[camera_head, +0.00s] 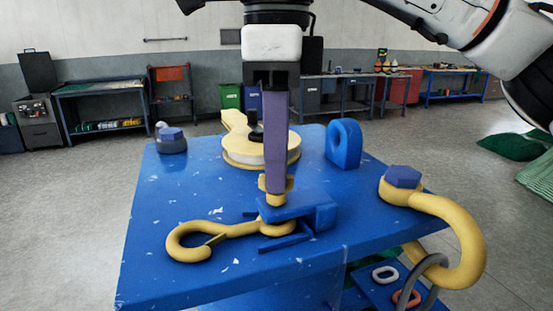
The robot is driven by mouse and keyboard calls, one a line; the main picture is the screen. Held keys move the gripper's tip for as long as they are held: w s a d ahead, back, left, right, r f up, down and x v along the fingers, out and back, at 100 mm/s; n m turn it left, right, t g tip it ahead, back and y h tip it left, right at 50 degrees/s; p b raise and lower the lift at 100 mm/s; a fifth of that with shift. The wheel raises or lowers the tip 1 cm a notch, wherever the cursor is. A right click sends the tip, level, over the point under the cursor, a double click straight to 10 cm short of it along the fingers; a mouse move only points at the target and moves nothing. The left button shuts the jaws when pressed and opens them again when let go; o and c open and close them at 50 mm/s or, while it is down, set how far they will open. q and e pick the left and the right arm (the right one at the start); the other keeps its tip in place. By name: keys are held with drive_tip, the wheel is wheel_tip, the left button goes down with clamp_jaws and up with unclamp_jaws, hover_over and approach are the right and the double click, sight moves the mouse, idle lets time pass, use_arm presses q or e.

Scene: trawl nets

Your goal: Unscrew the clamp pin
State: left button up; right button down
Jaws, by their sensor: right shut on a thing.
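My right gripper (272,78) is above the middle of the blue table, pointing down. It is shut on the top of a long purple bar (276,135), which stands upright. The bar's lower end meets a small yellow piece, which looks like the clamp pin (276,199), at the blue clamp block (312,212). Whether the bar is seated on the pin or only touching it, I cannot tell. A yellow hook (190,241) lies on the table with its right end at the clamp. My left gripper is not in view.
The blue table (165,215) also bears a round yellow-and-white part (241,150), a blue ring lug (345,144) and a small blue-capped fitting (171,139). A yellow shackle (462,240) hangs over the right edge. Benches stand by the far wall.

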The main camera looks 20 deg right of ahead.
drive_tip(key=shift+n, duration=0.3)
drive_tip(key=shift+n+p, duration=0.55)
drive_tip(key=shift+n, duration=0.35)
drive_tip(key=n, duration=0.2)
drive_tip(key=shift+n, duration=0.4)
drive_tip(key=n, duration=0.5)
drive_tip(key=shift+f, duration=0.1)
drive_tip(key=shift+n, duration=0.4)
drive_tip(key=c, duration=1.9)
unclamp_jaws()
drive_tip(key=shift+o, duration=0.2)
wheel_tip(320, 180, up, 10)
drive_tip(key=shift+r, duration=0.2)
